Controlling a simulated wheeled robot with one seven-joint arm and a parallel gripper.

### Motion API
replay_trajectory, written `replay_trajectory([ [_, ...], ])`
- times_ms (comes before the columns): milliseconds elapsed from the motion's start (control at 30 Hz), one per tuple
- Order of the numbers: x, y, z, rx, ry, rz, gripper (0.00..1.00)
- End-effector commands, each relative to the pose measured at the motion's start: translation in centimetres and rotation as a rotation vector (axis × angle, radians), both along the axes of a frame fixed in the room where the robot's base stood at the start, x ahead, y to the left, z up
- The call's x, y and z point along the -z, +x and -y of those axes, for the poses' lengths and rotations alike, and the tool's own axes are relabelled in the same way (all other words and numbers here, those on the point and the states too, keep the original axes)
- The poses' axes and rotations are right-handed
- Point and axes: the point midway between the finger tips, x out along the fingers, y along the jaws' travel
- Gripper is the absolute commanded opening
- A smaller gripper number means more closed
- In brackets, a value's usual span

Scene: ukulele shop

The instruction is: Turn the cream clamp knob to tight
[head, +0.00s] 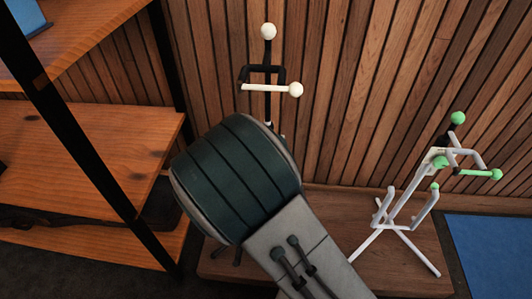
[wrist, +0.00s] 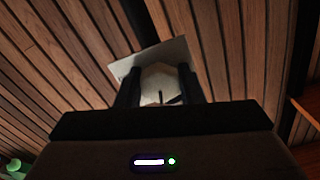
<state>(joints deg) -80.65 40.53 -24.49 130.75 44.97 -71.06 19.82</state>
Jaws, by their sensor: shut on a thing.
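In the wrist view, the cream clamp knob (wrist: 160,78) is a pale, faceted shape with a short dark mark near its lower edge. My gripper (wrist: 159,88) is shut on it, one dark finger on each side. A light flat plate (wrist: 170,50) lies behind the knob, with a dark post above. In the head view, the black stand (head: 264,72) with a cream bar and cream ball ends rises behind my arm. My arm hides the knob, the stand's middle and my gripper there. I cannot read the knob's setting.
A white stand with green ends (head: 405,205) stands to the right on a low wooden platform (head: 400,246). A wooden shelf unit (head: 90,135) with black posts is close on the left. A slatted wood wall (head: 350,100) is behind. A blue mat (head: 492,250) lies at right.

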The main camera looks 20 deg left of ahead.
Motion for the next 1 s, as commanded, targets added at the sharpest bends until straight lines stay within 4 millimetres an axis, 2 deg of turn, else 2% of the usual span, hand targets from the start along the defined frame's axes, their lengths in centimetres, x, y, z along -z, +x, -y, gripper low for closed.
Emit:
replay_trajectory([
  [400,0.21,-0.01,-0.01,0.000,0.208,-0.066,0.12],
  [967,0.04,-0.07,-0.07,-0.002,0.241,-0.078,0.12],
  [1000,0.04,-0.07,-0.07,-0.002,0.241,-0.078,0.40],
])
